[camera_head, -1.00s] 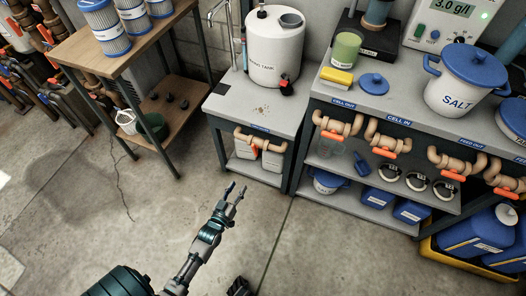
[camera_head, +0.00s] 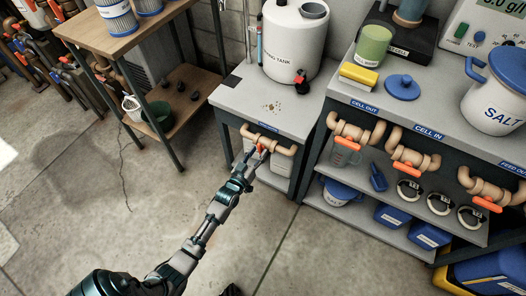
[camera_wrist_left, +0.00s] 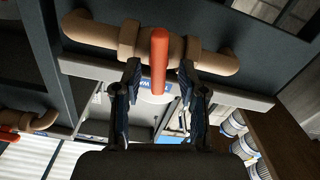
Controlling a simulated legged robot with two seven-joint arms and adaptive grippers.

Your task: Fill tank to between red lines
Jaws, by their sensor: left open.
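The white tank (camera_head: 294,42) stands on a grey stand at the back, with a black and red tap (camera_head: 301,82) low on its front. Red lines on it cannot be made out. Below the stand's top runs a tan pipe (camera_head: 282,149) with an orange valve handle (camera_head: 262,147). In the wrist view the handle (camera_wrist_left: 159,62) points toward the camera from the pipe (camera_wrist_left: 98,33). My left gripper (camera_head: 254,158) is open at this valve. In the wrist view its fingers (camera_wrist_left: 158,85) stand on either side of the handle, with gaps showing. My right gripper is not in view.
The bench (camera_head: 347,92) at right carries a salt pot (camera_head: 497,95), a green cup (camera_head: 373,46) and a yellow sponge (camera_head: 359,75). Several similar valves (camera_head: 405,170) line its front. A wooden shelf (camera_head: 107,39) stands at left. The floor (camera_head: 165,200) in front is clear.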

